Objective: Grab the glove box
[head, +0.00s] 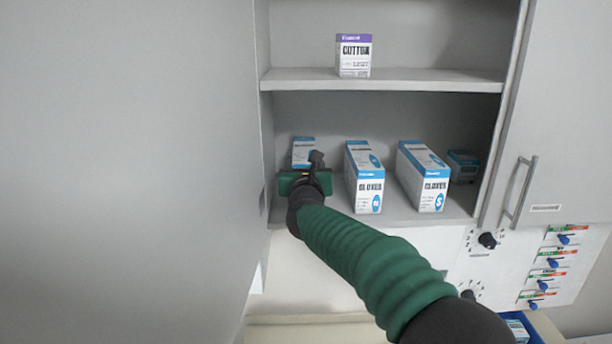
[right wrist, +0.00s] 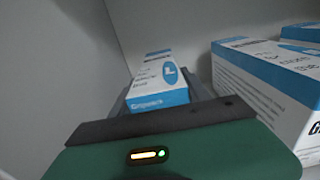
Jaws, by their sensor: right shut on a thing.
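A small white and blue glove box (head: 303,148) stands at the left end of the lower cabinet shelf, partly hidden behind my right gripper (head: 308,172). In the right wrist view the box (right wrist: 158,78) shows an "L" mark on its face and sits between the dark fingers of my right gripper (right wrist: 163,95). The gripper is shut on this box. A glove box marked "M" or similar (head: 365,178) stands just right of the gripper, and one marked "S" (head: 424,178) stands further right. My left gripper is not in view.
A grey cabinet wall or door (head: 125,170) fills the left side, close to my right gripper. A cotton box (head: 353,56) stands on the upper shelf (head: 420,82). Another box (head: 463,166) lies at the back right. A handled door (head: 570,120) is at the right.

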